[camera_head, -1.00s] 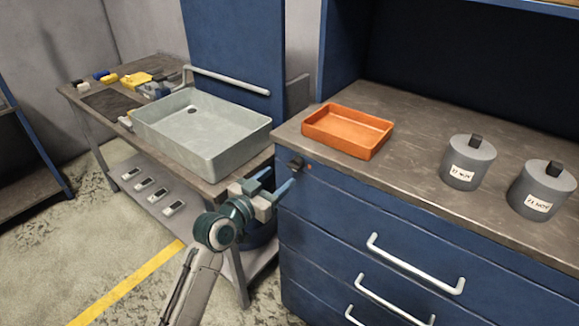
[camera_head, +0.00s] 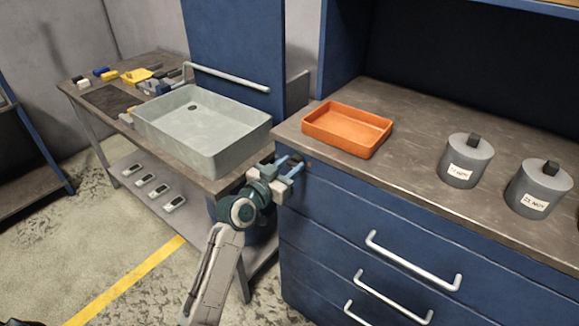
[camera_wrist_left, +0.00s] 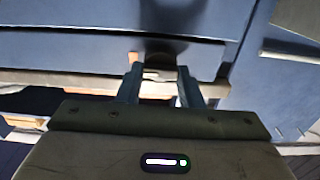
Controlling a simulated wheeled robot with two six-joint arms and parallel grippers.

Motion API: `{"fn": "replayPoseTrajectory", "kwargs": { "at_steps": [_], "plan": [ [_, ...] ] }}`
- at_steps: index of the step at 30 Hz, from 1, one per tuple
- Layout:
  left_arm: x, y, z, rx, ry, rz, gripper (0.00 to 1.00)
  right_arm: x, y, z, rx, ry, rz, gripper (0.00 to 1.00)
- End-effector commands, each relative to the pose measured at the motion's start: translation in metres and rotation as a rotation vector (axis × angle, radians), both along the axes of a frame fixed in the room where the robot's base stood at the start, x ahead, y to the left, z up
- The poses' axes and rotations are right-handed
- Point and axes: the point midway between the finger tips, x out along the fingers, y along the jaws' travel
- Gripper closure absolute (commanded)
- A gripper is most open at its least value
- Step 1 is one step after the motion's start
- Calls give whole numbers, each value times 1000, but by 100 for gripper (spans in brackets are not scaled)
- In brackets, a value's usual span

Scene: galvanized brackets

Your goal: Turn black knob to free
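The black knob is on the top left corner of the blue drawer cabinet's front. In the head view my left gripper (camera_head: 290,168) is right in front of that spot and mostly hides the knob. In the left wrist view the knob (camera_wrist_left: 162,48) shows as a dark, blurred shape just ahead of the fingertips. The left gripper (camera_wrist_left: 159,70) is open, its fingers apart with a gap in line with the knob. I cannot tell whether they touch it, nor which way the knob is turned. My right gripper is not in view.
An orange tray (camera_head: 312,129) sits on the cabinet's top, near the corner above the gripper. Two grey lidded canisters (camera_head: 466,160) stand to the right. A grey basin (camera_head: 228,160) is on the side table at left. White drawer handles (camera_head: 412,263) stick out below.

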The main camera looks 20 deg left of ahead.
Motion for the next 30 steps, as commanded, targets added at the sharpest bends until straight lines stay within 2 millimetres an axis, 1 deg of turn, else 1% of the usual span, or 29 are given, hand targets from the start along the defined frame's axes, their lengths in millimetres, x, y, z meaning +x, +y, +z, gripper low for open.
{"fn": "replayPoseTrajectory", "kwargs": {
  "at_steps": [8, 14, 22, 30],
  "plan": [
    [0, 0, 0, -33, 13, 0, 90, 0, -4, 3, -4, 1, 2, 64],
    [0, 1, 1, -131, 50, 0, 90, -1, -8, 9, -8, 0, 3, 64],
    [0, 2, 1, -352, 131, 0, 90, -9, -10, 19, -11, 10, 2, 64],
    [1, 3, 1, -593, 219, 1, 90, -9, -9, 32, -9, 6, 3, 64]
  ]
}}
